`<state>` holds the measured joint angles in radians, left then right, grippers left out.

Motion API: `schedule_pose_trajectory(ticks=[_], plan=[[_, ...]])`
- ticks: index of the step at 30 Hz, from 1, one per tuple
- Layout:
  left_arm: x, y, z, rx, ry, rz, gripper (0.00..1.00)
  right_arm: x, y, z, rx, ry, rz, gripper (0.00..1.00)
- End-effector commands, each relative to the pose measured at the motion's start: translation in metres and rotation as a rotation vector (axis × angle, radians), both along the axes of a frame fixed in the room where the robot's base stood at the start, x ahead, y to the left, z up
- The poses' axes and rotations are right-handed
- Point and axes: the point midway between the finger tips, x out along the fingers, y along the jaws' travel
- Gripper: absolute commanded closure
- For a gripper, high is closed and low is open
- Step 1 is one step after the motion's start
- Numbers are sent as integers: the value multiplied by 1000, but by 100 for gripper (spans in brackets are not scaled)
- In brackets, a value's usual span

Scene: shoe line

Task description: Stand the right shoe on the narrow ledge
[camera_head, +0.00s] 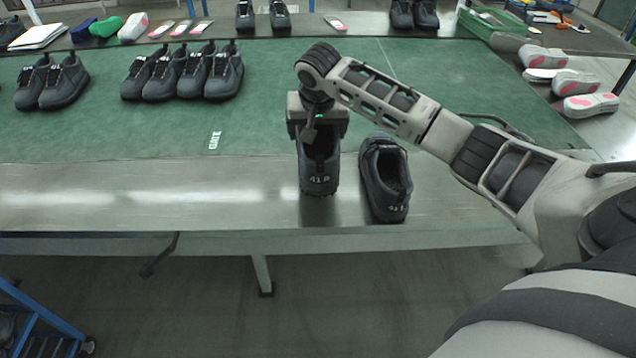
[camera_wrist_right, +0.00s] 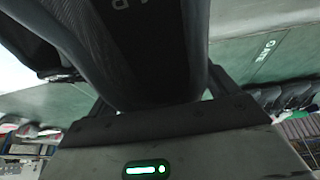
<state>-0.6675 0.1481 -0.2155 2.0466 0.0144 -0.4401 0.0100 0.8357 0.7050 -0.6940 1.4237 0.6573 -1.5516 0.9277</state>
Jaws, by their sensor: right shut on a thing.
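My right gripper (camera_head: 318,124) is shut on a black shoe (camera_head: 319,172), gripping it from above with the heel end toward me. The held shoe is over the bare metal strip (camera_head: 130,195) along the table's front; I cannot tell whether its sole touches. In the right wrist view the shoe (camera_wrist_right: 150,45) fills the space between the fingers. A second black shoe (camera_head: 385,182) stands on the metal just right of the held one, a small gap apart. My left gripper is not in view.
Several black shoes (camera_head: 185,75) stand on the green mat (camera_head: 110,130) behind. A back shelf (camera_head: 370,24) carries more shoes and insoles. A green crate (camera_head: 490,25) and white pink-marked shoe forms (camera_head: 590,104) are at right. The metal strip left of the held shoe is clear.

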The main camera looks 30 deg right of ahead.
Motion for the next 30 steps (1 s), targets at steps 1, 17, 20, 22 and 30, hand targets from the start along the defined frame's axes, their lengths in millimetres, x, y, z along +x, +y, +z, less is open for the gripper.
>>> schedule_pose_trajectory(ticks=[1,17,20,22,30], plan=[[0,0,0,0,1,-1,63,-1,-1,-10,0,4,-2,50],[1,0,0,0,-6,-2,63,0,0,-81,-2,0,3,50],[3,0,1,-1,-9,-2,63,0,1,-86,-1,-2,3,50],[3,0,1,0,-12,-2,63,0,1,-87,-1,-3,4,50],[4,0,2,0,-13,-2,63,-1,1,-90,-1,1,4,11]])
